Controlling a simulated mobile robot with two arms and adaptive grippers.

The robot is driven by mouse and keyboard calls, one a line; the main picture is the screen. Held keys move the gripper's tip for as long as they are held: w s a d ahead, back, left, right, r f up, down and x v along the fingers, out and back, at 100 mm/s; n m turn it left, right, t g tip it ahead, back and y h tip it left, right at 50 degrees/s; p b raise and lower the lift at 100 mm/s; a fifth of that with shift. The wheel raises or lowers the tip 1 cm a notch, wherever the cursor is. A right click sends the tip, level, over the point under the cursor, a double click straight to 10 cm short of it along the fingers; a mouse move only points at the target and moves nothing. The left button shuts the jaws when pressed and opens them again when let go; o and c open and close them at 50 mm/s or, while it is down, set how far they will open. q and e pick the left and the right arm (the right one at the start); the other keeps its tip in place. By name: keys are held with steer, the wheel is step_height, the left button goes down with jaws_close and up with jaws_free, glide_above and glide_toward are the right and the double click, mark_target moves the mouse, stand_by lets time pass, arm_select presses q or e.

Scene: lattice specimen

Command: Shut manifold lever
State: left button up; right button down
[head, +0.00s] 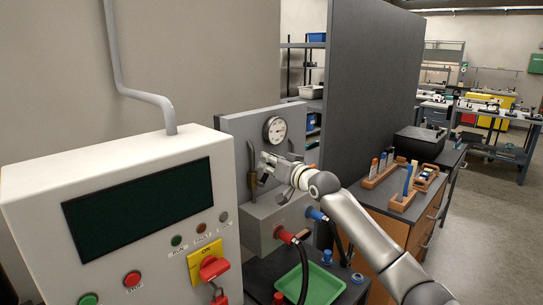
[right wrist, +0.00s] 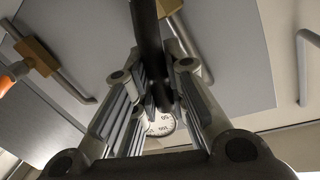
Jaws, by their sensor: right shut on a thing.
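The manifold is a grey panel (head: 236,128) with a round gauge (head: 274,130) at its upper part, behind the white control cabinet. My right gripper (head: 268,167) is in front of the panel, just below the gauge. In the right wrist view its two fingers (right wrist: 158,100) are shut on a dark lever handle (right wrist: 150,45) that runs between them. The gauge shows beyond the fingers (right wrist: 160,122). In the head view the gripper hides most of this lever. My left gripper is not in view.
The white control cabinet (head: 30,210) with a dark screen and a red-and-yellow switch (head: 208,268) stands close at the left. Below the panel are a red hose connector (head: 283,236), a blue one (head: 315,214) and a green tray (head: 318,287). A wooden bench with racks (head: 403,200) stands right.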

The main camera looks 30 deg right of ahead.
steer(key=shift+w+d+m, duration=0.1)
steer(key=shift+d+m, duration=0.15)
steer(key=shift+m, duration=0.25)
steer(key=shift+d+f+m+p, duration=0.15)
steer(key=shift+d+m+p, duration=0.1)
steer(key=shift+m+p, duration=0.2)
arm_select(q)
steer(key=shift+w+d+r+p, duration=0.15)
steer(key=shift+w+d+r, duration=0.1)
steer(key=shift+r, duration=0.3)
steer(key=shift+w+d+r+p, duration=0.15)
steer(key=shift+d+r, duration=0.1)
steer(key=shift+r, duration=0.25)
arm_select(e)
steer(key=shift+w+d+f+m+g+y, duration=0.2)
steer(key=shift+d+f+m+g+y, duration=0.25)
steer(key=shift+f+m, duration=0.95)
steer(key=shift+w+d+f+m+g+y, duration=0.35)
steer(key=shift+d+f+m, duration=0.3)
steer(key=shift+m, duration=1.3)
steer(key=shift+w+d+f+m+g+y, duration=0.15)
steer(key=shift+d+f+m+y, duration=0.4)
steer(key=shift+f+m, duration=0.85)
steer(key=shift+s+r+m, duration=0.1)
steer(key=shift+r+m, duration=0.2)
steer(key=shift+m, duration=0.1)
steer(key=c, duration=1.4)
jaws_free()
steer(key=shift+c, duration=0.2)
